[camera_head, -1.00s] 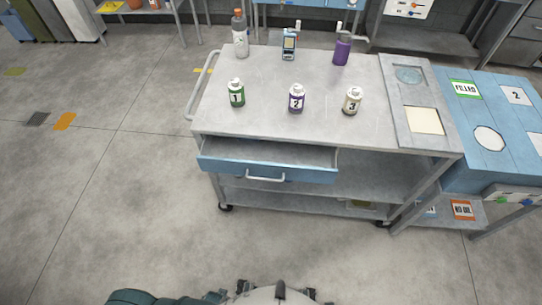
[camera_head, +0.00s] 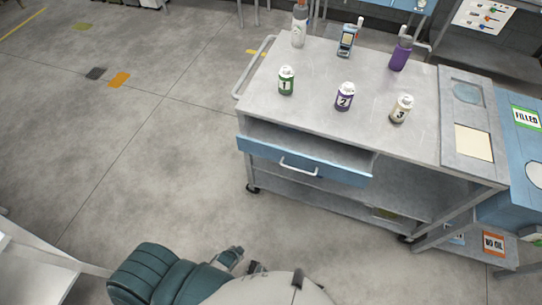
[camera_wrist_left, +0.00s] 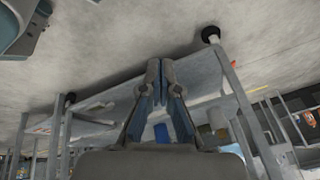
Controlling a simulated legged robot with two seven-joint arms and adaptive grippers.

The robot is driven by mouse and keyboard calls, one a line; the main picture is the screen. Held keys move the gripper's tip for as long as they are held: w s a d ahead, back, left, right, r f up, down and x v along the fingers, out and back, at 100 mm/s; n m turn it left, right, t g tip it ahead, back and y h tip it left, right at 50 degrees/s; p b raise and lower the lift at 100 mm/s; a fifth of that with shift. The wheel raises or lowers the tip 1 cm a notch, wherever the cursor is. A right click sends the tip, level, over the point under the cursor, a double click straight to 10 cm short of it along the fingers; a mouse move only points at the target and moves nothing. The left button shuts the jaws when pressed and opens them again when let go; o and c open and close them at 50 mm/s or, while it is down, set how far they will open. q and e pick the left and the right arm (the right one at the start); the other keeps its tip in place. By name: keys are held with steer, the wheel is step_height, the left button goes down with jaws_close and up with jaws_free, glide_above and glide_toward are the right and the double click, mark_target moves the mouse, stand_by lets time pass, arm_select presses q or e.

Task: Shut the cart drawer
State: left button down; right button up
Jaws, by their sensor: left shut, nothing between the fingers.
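The cart drawer (camera_head: 345,172) has a blue front with a pale bar handle (camera_head: 300,168). It stands pulled out below the grey top of the cart (camera_head: 310,110), and part of its grey inside shows. My left gripper (camera_wrist_left: 160,64) is shut and empty in the left wrist view, its fingertips together. That view is upside down, with floor above and the cart's frame and wheels around the fingers. In the head view, dark parts of my left arm show at the bottom, apart from the drawer. My right gripper is not in view.
Bottles numbered 1 (camera_head: 286,82), 2 (camera_head: 344,97) and 3 (camera_head: 401,109) stand on the cart top. A blue table (camera_head: 520,190) adjoins at right.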

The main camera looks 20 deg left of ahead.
arm_select(q)
steer(key=w+a+r+m+t+p, duration=0.2)
steer(key=w+r+m+t, duration=0.35)
steer(key=w+r, duration=0.85)
steer(key=m+t+p, duration=0.2)
steer(key=m+t, duration=0.3)
steer(key=m, duration=0.2)
glide_toward(258, 151)
steer(key=shift+g, duration=0.25)
steer(key=b+x, duration=0.1)
steer(key=x, duration=0.4)
steer(key=shift+w+f, duration=0.1)
steer(key=shift+w, duration=0.3)
steer(key=shift+w+d, duration=0.1)
steer(key=shift+w, duration=0.45)
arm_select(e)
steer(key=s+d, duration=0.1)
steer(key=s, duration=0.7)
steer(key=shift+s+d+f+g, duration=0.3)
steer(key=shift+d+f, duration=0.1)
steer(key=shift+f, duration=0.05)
